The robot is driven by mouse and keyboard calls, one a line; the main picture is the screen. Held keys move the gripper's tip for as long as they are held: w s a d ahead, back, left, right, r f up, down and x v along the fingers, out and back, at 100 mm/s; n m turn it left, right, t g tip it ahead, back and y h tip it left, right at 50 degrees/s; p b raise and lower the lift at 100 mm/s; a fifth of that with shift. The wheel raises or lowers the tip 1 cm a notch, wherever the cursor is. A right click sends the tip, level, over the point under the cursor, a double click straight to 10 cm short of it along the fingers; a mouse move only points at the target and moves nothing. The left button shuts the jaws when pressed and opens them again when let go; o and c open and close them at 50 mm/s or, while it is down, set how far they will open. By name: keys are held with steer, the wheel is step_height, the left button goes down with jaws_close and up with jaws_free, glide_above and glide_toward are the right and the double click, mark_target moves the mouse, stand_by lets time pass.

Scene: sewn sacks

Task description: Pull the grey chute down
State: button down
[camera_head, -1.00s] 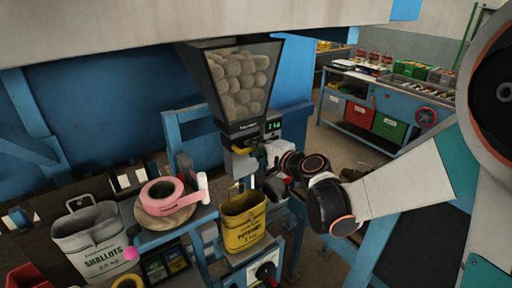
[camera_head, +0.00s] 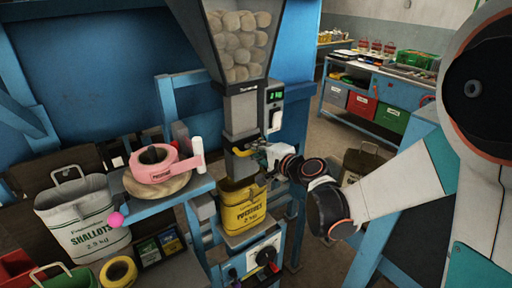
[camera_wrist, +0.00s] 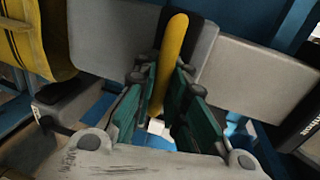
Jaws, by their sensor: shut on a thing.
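The grey chute (camera_head: 240,115) hangs below the clear hopper (camera_head: 238,40) full of potatoes. Its lower grey part (camera_head: 240,168) is close above the mouth of the yellow potatoes sack (camera_head: 244,210); I cannot tell whether it enters. A yellow handle (camera_head: 243,152) sticks out of the lower part. My gripper (camera_head: 262,151) is at this handle, from the right. In the wrist view, the green-padded fingers of my gripper (camera_wrist: 166,80) are shut around the yellow handle (camera_wrist: 176,45), with the grey chute (camera_wrist: 205,50) just behind it. The sack (camera_wrist: 45,40) is at the upper left there.
A blue side table holds a pink tape roll (camera_head: 155,163). A white shallots sack (camera_head: 84,218) stands at left. A small green display (camera_head: 275,96) is beside the chute. A control box (camera_head: 258,260) sits below the sack. A blue bench with bins (camera_head: 363,105) is at back right.

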steer(key=f+b, duration=0.2)
steer(key=f, duration=0.2)
steer(key=shift+s, duration=0.3)
steer(key=c, duration=1.6)
jaws_free()
steer(key=shift+d+f, duration=0.1)
glide_toward(248, 157)
steer(key=v, duration=0.7)
steer(key=shift+w, duration=0.25)
